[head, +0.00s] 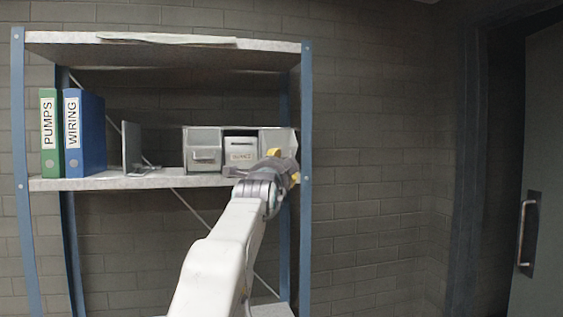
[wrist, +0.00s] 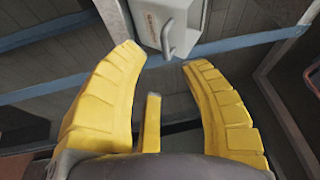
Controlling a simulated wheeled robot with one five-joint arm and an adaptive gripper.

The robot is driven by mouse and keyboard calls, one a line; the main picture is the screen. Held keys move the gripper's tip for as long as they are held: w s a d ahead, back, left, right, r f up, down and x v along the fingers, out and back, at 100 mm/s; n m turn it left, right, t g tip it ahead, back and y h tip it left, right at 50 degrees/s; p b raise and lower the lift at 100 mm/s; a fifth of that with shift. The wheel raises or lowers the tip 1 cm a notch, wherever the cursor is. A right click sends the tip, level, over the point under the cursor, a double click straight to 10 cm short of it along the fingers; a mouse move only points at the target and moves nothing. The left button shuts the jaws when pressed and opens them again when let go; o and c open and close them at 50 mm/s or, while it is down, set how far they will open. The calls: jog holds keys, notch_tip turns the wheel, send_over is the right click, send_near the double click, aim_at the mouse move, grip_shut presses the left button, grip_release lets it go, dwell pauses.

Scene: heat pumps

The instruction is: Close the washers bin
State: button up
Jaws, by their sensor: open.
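A grey bin unit (head: 280,138) stands on the middle shelf in the head view. Its left bin (head: 204,155) has a handle on its front. The bin beside it (head: 241,156) bears a white label too small to read surely, with a dark gap above its front. My gripper (head: 283,165) is in front of the unit's right part and hides much of it. In the wrist view my open yellow gripper (wrist: 164,58) is empty. A grey bin front (wrist: 160,18) with a handle (wrist: 167,38) and partly cut-off label lies just beyond the fingertips. I cannot tell which bin is the washers bin.
A green PUMPS binder (head: 50,140), a blue WIRING binder (head: 84,135) and a grey bookend (head: 132,148) stand left on the shelf (head: 110,183). A blue rack post (head: 306,170) rises close to my gripper's right. A door (head: 540,170) is at the far right.

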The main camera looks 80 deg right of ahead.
jog(key=d+r+m+p, duration=0.1)
jog(key=d+p, duration=0.4)
jog(key=d, duration=0.2)
jog(key=shift+d+m, duration=0.15)
jog(key=shift+m, duration=0.15)
jog(key=shift+o, duration=0.3)
grip_shut()
dwell(0.4)
jog(key=shift+r, duration=0.1)
